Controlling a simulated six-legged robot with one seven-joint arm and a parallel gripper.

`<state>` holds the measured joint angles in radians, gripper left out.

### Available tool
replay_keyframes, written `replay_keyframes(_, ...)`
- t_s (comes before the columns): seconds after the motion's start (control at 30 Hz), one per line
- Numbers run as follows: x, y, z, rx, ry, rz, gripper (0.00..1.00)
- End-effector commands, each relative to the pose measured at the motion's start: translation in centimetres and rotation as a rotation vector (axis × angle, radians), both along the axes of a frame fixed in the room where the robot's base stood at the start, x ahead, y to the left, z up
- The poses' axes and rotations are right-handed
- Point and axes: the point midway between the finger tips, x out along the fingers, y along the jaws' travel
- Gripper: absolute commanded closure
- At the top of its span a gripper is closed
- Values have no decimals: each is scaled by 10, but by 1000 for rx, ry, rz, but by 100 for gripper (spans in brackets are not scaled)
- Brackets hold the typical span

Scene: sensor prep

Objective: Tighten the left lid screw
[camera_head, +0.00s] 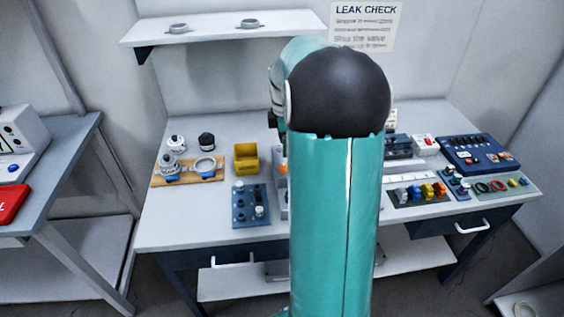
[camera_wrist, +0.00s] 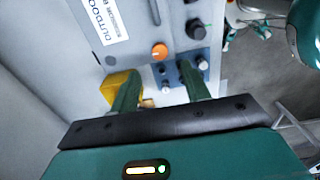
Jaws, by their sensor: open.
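In the wrist view a pale grey box (camera_wrist: 130,45) with a white printed label fills the upper left. An orange knob (camera_wrist: 159,51) and a dark round knob (camera_wrist: 195,29) show at its right side. I cannot tell which part is the left lid screw. My gripper (camera_wrist: 158,82) is open, its two green fingers apart with nothing held between them. The orange knob appears just beyond the gap between the fingertips; no contact is visible. In the head view my arm hides most of the box; a small orange spot (camera_head: 283,168) shows at its left edge.
A blue knob panel (camera_head: 250,205) and a yellow bin (camera_head: 246,158) stand left of my arm. A wooden tray (camera_head: 187,170) holds metal fittings. Right are colored valves (camera_head: 420,191) and a dark blue case (camera_head: 478,153). The table's front left is clear.

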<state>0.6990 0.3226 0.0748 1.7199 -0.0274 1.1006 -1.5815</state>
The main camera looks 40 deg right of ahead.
Motion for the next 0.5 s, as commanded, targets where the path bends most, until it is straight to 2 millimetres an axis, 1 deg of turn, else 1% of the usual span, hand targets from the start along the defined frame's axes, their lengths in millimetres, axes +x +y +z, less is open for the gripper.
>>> replay_keyframes(0.03,0,1,-11,3,2,2,53)
replay_keyframes(0.1,1,2,-26,3,3,2,53)
replay_keyframes(0.3,3,2,-62,2,1,4,53)
replay_keyframes(0.4,4,2,-74,2,1,4,53)
replay_keyframes(0.5,5,2,-80,1,-1,4,53)
